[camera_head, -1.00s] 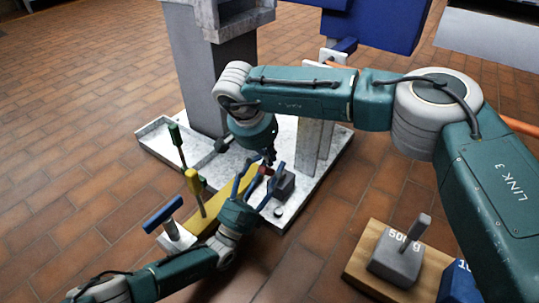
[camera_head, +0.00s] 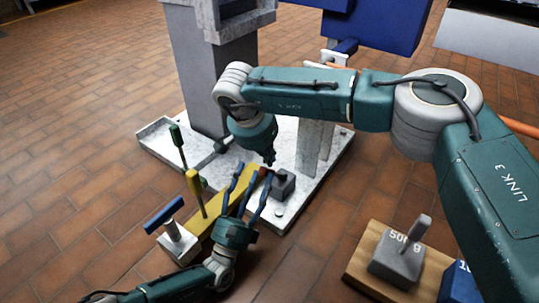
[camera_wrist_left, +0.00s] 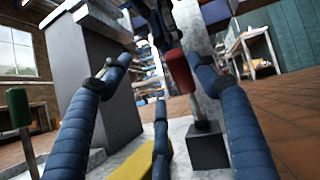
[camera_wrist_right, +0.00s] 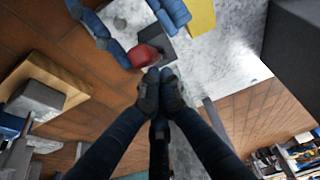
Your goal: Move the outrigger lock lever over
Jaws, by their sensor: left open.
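A lever with a red grip rises from a dark block (camera_head: 284,183) on the white base plate; its red grip (camera_wrist_left: 181,72) is clear in the left wrist view. I cannot tell from any label whether this is the outrigger lock lever. My left gripper (camera_head: 253,172) is open, its fingers spread on both sides of the red grip in its wrist view, without visible contact. My right gripper (camera_head: 270,160) is above the block with its fingertips together; in its wrist view the red grip (camera_wrist_right: 143,57) lies just beyond the tips. The lever's shaft is partly hidden in the head view.
A yellow bar (camera_head: 222,208) lies by the plate. A grey column (camera_head: 195,80) rises behind. A weight (camera_head: 395,262) sits on a wooden board at right.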

